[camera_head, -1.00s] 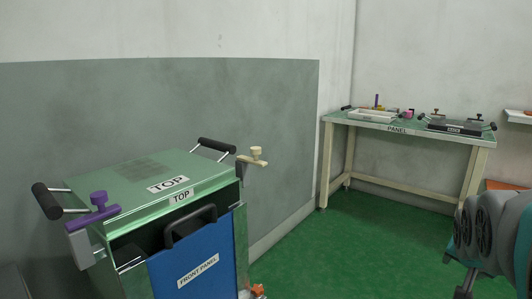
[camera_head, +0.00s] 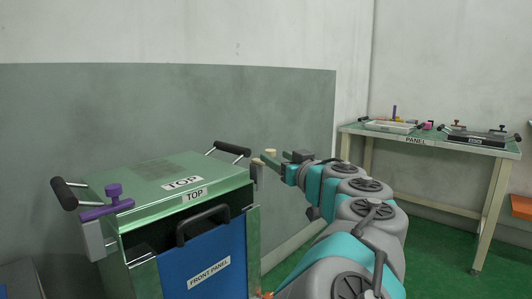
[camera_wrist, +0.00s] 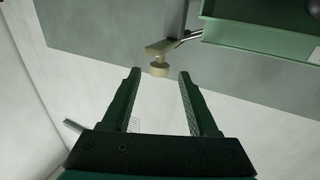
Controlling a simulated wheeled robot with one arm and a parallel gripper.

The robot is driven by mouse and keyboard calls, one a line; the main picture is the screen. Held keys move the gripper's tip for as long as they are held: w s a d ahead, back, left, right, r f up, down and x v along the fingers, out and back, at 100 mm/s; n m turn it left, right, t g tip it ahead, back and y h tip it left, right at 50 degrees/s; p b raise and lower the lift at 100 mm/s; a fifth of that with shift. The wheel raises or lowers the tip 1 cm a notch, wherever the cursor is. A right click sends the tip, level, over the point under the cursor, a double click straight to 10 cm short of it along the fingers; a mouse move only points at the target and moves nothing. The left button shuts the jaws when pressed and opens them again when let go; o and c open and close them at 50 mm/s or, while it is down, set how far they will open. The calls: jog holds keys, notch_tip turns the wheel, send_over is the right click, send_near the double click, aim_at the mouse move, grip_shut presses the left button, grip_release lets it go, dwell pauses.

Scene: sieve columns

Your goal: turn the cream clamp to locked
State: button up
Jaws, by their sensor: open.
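The cream clamp (camera_wrist: 158,48), an arm with a round knob, sits at the side of the green cabinet. In the wrist view its knob lies at the gap between the fingertips, just beyond them; I cannot tell whether they touch. My gripper (camera_wrist: 159,74) is open and empty. In the head view my gripper (camera_head: 277,158) is at the cabinet's right rear corner, and only a bit of the cream knob (camera_head: 270,153) shows beside it. The rest of the clamp is mostly hidden there.
The green cabinet (camera_head: 150,178) has a TOP lid with black handles, a purple clamp (camera_head: 108,203) at left and a blue front panel (camera_head: 205,262). A wall stands behind. A table (camera_head: 420,140) with trays and parts is at the right. Green floor lies between.

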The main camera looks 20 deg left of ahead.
jog(key=x, duration=0.7)
jog(key=shift+w+a, duration=0.25)
jog(key=shift+w, duration=0.05)
jog(key=shift+c, duration=0.4)
grip_shut()
dwell(1.0)
